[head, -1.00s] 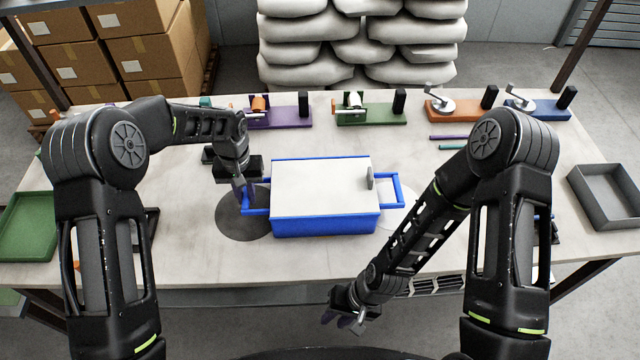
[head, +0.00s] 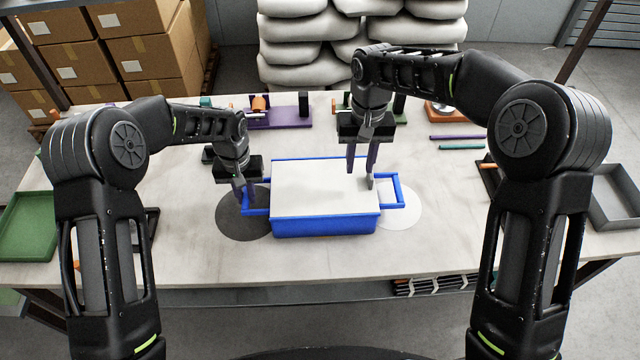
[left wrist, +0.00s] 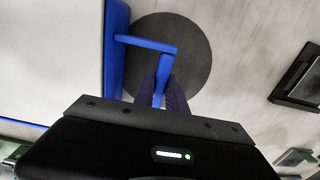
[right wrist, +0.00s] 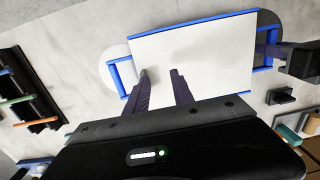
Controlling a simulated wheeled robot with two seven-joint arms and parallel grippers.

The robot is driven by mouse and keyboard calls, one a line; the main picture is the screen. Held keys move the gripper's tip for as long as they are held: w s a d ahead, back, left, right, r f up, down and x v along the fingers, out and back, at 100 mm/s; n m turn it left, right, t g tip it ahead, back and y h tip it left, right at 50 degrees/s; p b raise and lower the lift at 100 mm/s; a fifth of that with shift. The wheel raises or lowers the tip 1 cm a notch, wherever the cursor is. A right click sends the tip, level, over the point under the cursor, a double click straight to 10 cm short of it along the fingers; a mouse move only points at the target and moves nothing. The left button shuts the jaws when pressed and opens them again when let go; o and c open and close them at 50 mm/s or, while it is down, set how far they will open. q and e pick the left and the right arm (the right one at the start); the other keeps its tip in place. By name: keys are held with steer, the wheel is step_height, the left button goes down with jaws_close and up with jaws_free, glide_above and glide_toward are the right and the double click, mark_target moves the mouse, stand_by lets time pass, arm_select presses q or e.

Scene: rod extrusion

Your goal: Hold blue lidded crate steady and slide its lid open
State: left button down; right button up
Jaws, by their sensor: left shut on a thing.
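The blue crate (head: 325,224) stands on the table with its white lid (head: 315,185) covering the top. A small grey tab (head: 369,183) rises near the lid's right end. My left gripper (head: 245,197) is shut on the crate's left blue handle; in the left wrist view the handle (left wrist: 160,92) lies between its fingers. My right gripper (head: 360,178) is open above the lid's right part, its fingertips close to the tab; in the right wrist view its fingers (right wrist: 163,88) are spread over the lid. I cannot tell whether they touch the tab.
The crate's right handle (head: 398,190) is free, above a pale round mat (head: 402,228); a dark round mat (head: 240,228) lies under the left one. Fixtures such as the purple one (head: 280,117) line the back. A green tray (head: 28,225) is left. The front table strip is clear.

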steer(key=shift+t, duration=0.3)
steer(key=d, duration=0.1)
steer(key=w+d+r, duration=0.2)
steer(key=shift+w+d+r, duration=0.1)
steer(key=shift+d, duration=0.2)
steer(key=shift+f, duration=4.6)
steer(key=shift+c, duration=0.4)
jaws_close()
